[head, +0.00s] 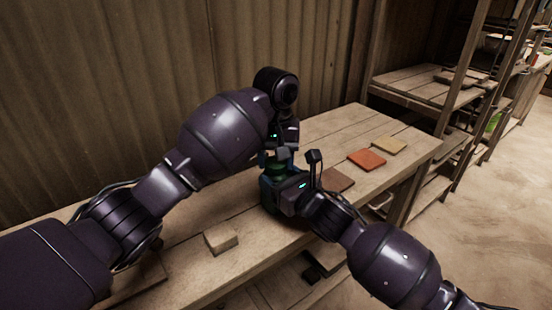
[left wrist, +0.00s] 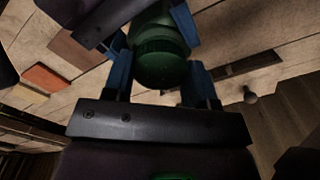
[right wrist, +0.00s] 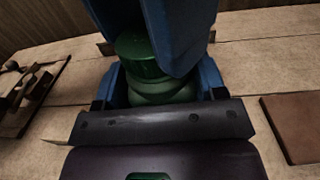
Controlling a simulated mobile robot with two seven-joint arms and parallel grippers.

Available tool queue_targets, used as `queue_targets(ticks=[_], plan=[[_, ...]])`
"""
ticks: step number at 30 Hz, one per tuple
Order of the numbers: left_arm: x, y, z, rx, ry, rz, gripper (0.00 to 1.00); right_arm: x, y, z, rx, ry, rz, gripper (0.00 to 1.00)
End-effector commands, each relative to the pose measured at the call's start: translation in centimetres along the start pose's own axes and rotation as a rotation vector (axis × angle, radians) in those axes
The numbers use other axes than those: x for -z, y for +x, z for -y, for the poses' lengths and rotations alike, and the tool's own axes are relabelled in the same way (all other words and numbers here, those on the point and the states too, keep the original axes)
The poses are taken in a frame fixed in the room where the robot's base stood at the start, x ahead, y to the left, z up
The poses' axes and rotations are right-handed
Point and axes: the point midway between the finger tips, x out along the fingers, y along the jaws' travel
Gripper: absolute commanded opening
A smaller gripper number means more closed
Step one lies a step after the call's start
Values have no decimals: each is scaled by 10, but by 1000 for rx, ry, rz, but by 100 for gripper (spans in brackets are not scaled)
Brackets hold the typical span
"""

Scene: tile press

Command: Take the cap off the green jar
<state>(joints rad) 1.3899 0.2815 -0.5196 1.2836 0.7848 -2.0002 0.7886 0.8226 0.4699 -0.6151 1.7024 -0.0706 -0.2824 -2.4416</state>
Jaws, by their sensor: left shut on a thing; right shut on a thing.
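The green jar (right wrist: 165,92) stands on the workbench, and its ribbed green cap (left wrist: 160,62) is on top. In the head view the jar is mostly hidden by my grippers. My left gripper (head: 279,157) comes from above, with its blue fingers shut on the cap at two sides. My right gripper (head: 271,187) comes from the front right and is shut around the jar's body below the cap. In the right wrist view the cap (right wrist: 140,57) sits at the jar's top, partly covered by a blue finger. I cannot tell whether the cap is loosened.
On the wooden bench (head: 330,127) lie a brown tile (head: 337,180), an orange tile (head: 367,158) and a tan tile (head: 390,145) to the right. A pale block (head: 221,238) lies near the front edge. A corrugated wall (head: 130,90) is behind; a shelf rack (head: 425,88) stands right.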

Motion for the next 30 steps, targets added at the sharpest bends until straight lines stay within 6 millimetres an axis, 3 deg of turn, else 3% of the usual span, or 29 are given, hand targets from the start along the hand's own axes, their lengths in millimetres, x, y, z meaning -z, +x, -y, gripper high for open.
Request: queue_targets(ticks=[21,25,30], plan=[[0,-1,0,-1,-1000,1,24,1,0,0,0,0,-1,0],[0,-1,0,-1,-1097,1,24,1,0,0,0,0,-1,0],[0,-1,0,-1,-1090,1,24,1,0,0,0,0,-1,0]])
